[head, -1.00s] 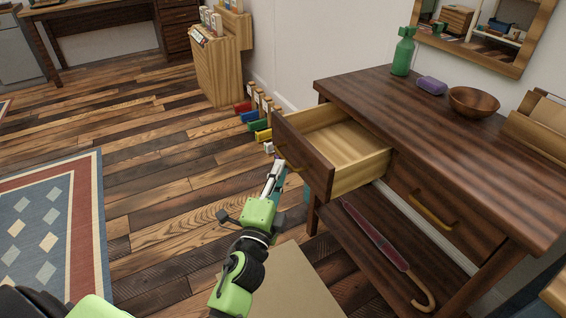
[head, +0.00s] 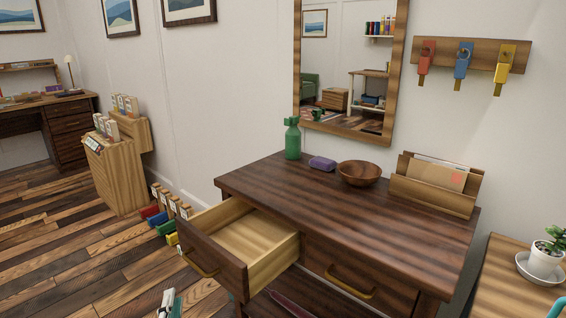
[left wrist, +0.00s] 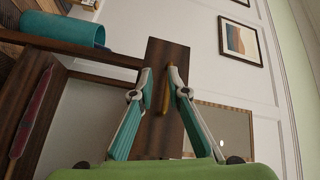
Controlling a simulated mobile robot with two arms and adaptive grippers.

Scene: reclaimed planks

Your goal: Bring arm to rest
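My left gripper (head: 168,304) shows at the bottom edge of the head view, to the left of the pulled-out drawer (head: 214,266). Most of its arm is out of frame. In the left wrist view its two teal and grey fingers (left wrist: 160,82) are apart with nothing held between them. The dark drawer front (left wrist: 158,60) and its brass handle (left wrist: 186,118) show beyond the fingers; the handle is not gripped. My right gripper is not seen in either view.
The dark console table (head: 380,220) carries a green bottle (head: 292,140), purple soap-like block (head: 322,163), wooden bowl (head: 359,174) and letter holder (head: 432,197). The open left drawer juts into the room. Several coloured bins (head: 155,215) stand behind it. Floor at left is clear.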

